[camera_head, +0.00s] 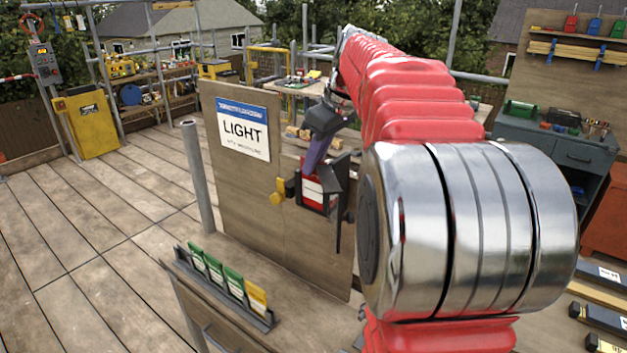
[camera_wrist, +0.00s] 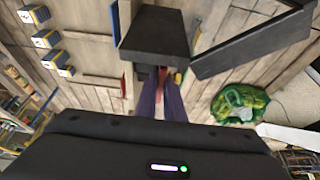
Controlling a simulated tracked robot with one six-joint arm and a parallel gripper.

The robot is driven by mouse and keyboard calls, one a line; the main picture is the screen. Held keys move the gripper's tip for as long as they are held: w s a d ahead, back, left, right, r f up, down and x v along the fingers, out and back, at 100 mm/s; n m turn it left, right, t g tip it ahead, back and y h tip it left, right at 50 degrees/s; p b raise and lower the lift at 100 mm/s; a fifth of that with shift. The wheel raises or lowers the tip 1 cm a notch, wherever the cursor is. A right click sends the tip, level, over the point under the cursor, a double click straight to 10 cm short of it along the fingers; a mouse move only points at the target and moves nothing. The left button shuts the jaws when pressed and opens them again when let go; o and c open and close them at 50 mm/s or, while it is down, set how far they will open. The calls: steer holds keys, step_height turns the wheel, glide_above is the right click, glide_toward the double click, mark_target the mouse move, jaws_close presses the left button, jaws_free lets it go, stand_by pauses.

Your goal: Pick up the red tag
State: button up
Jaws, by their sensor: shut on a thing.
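The red tag (camera_head: 313,195), with a white band, is at the wooden board to the right of the LIGHT sign (camera_head: 243,132). Dark parts surround it, and I cannot tell whether it is clear of them. My gripper (camera_head: 313,170) reaches down to it from above, its purplish fingers shut on it. In the wrist view the fingers (camera_wrist: 162,100) close on a narrow red strip of the tag (camera_wrist: 162,76), just below a black box (camera_wrist: 155,35) that hides the rest. A yellow knob (camera_head: 280,190) sits just left of the tag.
A rack (camera_head: 222,287) of green and yellow cards stands on the cabinet in front of the board. A grey post (camera_head: 197,178) stands left of the board. A dark workbench (camera_head: 545,142) is at the right. The plank floor at the left is clear.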

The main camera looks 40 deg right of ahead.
jaws_close()
step_height(320, 180, up, 18)
stand_by(1.1)
steer(key=shift+s, duration=0.1)
stand_by(1.8)
